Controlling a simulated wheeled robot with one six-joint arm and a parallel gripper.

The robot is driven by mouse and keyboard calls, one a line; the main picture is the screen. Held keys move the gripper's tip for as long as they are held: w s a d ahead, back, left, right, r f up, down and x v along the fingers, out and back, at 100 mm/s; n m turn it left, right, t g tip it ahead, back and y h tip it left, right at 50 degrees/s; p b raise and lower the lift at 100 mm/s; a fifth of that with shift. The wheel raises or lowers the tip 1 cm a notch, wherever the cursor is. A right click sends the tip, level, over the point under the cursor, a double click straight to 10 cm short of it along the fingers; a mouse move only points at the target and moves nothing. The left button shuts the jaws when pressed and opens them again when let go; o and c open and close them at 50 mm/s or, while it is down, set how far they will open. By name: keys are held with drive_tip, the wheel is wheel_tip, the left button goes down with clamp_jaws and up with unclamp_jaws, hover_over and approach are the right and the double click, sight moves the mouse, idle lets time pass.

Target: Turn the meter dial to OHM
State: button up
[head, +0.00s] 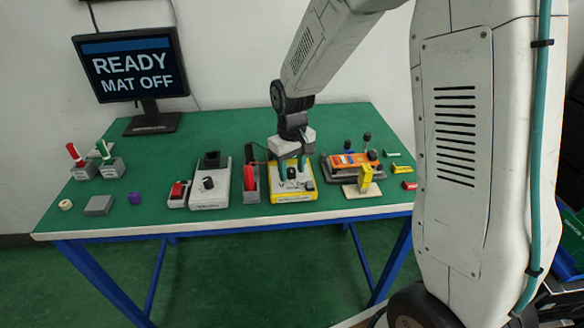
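The yellow meter (293,195) lies on the green table, right of its middle, with a small dark dial (292,173) on its face. My gripper (292,169) points down over the meter from above. I cannot tell if either finger touches the dial. The meter's markings, including OHM, and the dial's pointer are too small to read.
A red-handled lever fixture (250,183) stands close left of the meter, and a grey box with a black knob (210,188) beyond it. An orange device (352,161) and a yellow upright piece (364,179) are at right. A monitor (132,66) reads READY, MAT OFF.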

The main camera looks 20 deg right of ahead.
sight(292, 171)
drive_tip(key=shift+r, duration=0.1)
wheel_tip(292, 171, up, 8)
drive_tip(key=shift+f, duration=0.15)
idle(0.5)
drive_tip(key=s+r+m, duration=0.1)
drive_tip(key=s+r, duration=0.2)
drive_tip(key=s, duration=0.6)
drive_tip(key=s+d+r+m+t, duration=0.1)
drive_tip(key=s+r, duration=0.3)
drive_tip(key=s, duration=0.6)
drive_tip(key=s+d+r, duration=0.1)
drive_tip(key=s+r, duration=0.3)
drive_tip(key=s, duration=0.5)
drive_tip(key=shift+s+d+m, duration=0.15)
drive_tip(key=shift+s+m, duration=0.2)
drive_tip(key=shift+m, duration=0.05)
drive_tip(key=shift+d, duration=0.1)
